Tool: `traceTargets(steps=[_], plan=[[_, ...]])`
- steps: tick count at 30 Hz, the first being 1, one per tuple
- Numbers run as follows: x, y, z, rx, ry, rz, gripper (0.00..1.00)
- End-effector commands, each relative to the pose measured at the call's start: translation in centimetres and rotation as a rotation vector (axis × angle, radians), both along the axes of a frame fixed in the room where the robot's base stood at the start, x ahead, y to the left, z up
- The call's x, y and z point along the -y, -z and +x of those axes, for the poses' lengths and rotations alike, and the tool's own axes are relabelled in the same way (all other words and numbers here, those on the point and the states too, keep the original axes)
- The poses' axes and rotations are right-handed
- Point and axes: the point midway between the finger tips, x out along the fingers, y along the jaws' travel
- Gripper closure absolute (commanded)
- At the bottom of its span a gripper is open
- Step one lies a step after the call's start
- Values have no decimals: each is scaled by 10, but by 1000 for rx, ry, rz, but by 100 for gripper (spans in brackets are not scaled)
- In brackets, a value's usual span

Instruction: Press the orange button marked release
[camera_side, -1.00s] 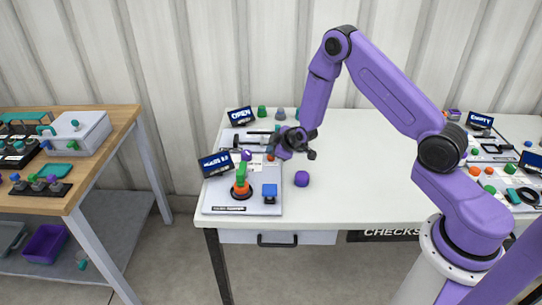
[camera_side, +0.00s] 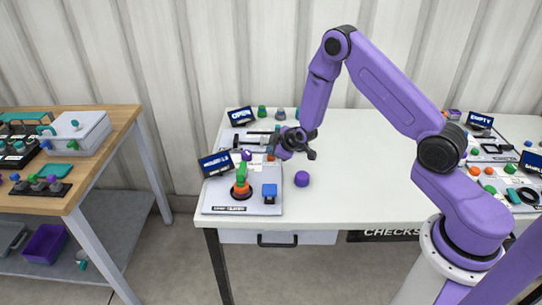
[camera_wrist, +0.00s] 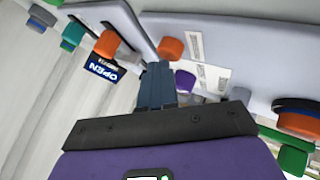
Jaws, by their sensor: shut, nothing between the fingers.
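In the wrist view, my gripper (camera_wrist: 155,80) is shut and empty, its fingers held together. An orange button (camera_wrist: 170,48) sits on the light panel just beyond and right of the fingertips, with a small white label beside it; the label's words are too small to read. Another orange knob-like piece (camera_wrist: 107,43) stands left of the fingertips, near the OPEN screen. In the side view, my gripper (camera_side: 276,152) hangs over the right edge of the panels, and a bit of orange (camera_side: 270,157) shows beside it, partly hidden. I cannot tell whether the fingers touch anything.
A purple button (camera_wrist: 185,81) lies right of the fingers. The near panel (camera_side: 222,205) carries a green-and-orange handle (camera_side: 240,180) and a blue block (camera_side: 270,192). Two small screens (camera_side: 240,116) (camera_side: 215,164) stand at left.

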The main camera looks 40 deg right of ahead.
Motion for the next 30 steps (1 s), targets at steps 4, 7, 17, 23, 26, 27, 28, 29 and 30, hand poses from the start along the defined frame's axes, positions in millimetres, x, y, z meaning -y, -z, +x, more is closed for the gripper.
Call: traceTargets(steps=[4,7,17,23,26,27,28,29,30], plan=[[0,-8,-1,-1,0,0,100],[0,-12,-1,-1,0,0,100],[0,-13,-1,-1,0,0,100],[0,-26,0,1,1,-1,100],[0,-35,0,1,0,0,100],[0,-38,0,2,1,-1,100],[0,-41,0,1,0,0,100],[0,-43,0,1,1,-1,100],[0,-47,0,1,0,0,100]])
